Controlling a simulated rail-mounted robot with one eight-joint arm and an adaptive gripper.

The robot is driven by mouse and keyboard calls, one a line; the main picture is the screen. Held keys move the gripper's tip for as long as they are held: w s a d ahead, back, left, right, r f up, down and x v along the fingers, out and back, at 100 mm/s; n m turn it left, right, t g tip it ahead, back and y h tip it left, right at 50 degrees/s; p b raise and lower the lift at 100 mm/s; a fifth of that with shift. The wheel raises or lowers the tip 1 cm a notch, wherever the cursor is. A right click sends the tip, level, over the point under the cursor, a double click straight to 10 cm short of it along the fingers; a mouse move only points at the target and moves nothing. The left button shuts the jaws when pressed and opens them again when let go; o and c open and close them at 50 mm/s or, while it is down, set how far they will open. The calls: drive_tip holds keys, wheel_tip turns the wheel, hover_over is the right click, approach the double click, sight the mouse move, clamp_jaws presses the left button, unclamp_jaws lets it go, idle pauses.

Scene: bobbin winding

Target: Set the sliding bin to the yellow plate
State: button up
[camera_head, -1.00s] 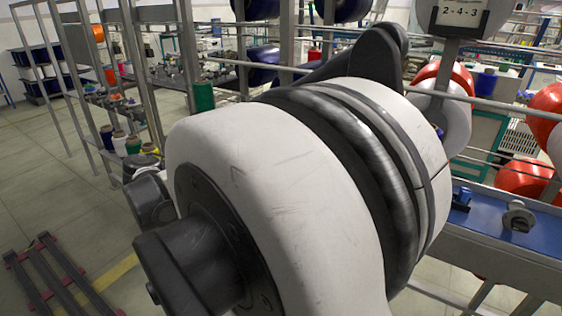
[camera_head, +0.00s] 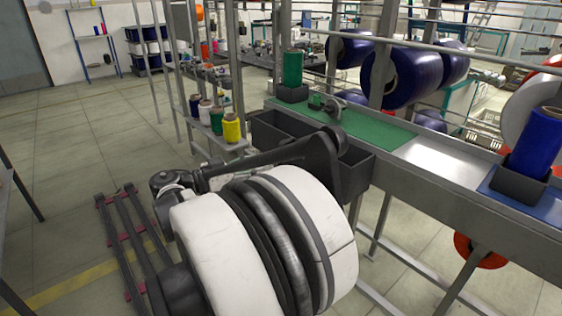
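A long dark grey open bin (camera_head: 361,174) hangs along the front of the metal bench, below and left of the green plate (camera_head: 372,133). My arm crosses in front of the bin's middle and hides part of it. I cannot tell whether the arm touches it. No yellow plate shows. A blue plate (camera_head: 484,187) lies farther right on the bench. The arm's folded forearm runs left to dark wrist parts. My gripper's fingers do not show; the large white joint in the foreground hides the area below the wrist.
A green spool (camera_head: 292,68) and a blue spool (camera_head: 538,140) stand in dark holders on the bench (camera_head: 440,160). Several spools, one yellow (camera_head: 231,128), stand on a low shelf at left. A dark slatted pallet (camera_head: 128,240) lies on the floor. The left floor is open.

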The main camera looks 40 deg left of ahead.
sight(281, 158)
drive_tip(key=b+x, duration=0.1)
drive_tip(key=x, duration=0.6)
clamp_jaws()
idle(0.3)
